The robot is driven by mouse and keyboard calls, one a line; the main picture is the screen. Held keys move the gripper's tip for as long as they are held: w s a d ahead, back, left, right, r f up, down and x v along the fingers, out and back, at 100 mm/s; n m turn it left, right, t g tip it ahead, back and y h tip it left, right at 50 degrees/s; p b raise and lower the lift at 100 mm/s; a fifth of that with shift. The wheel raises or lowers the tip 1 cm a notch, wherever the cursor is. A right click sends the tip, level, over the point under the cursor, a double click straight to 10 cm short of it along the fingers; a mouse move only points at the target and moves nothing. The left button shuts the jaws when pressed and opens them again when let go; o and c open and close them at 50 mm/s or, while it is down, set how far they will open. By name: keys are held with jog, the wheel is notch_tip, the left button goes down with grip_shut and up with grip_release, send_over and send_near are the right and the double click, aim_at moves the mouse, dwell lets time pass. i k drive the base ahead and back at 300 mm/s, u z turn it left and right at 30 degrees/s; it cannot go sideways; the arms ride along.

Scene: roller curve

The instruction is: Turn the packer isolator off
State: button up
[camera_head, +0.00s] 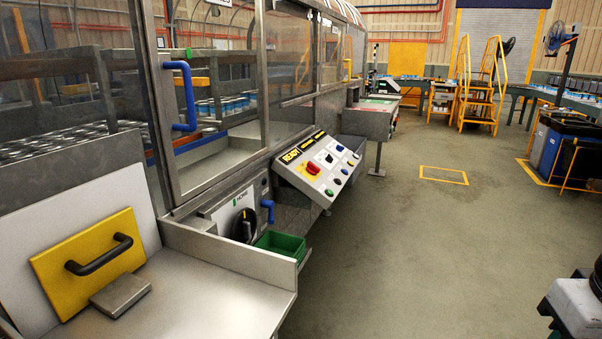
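A black rotary isolator knob (244,225) sits on a light grey panel (222,213) low on the front of the glazed machine. The knob's handle looks roughly upright, with a small pale mark, but its exact setting is too small to read. I cannot tell for certain that this is the packer isolator.
A blue handle (267,211) and a green bin (280,246) are right of the knob. A sloped button console (320,168) juts out beyond. A steel counter (195,293) with a yellow handled plate (88,262) stands in front. The floor (400,250) to the right is open.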

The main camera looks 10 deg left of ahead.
aim_at(311, 168)
jog(key=u, duration=0.25)
jog(key=i, duration=0.65)
jog(key=u, duration=0.2)
jog(key=k, duration=0.45)
jog(key=z, duration=0.75)
jog(key=i, duration=0.85)
jog(key=u, duration=0.55)
jog(key=i, duration=0.5)
jog(key=u, duration=0.4)
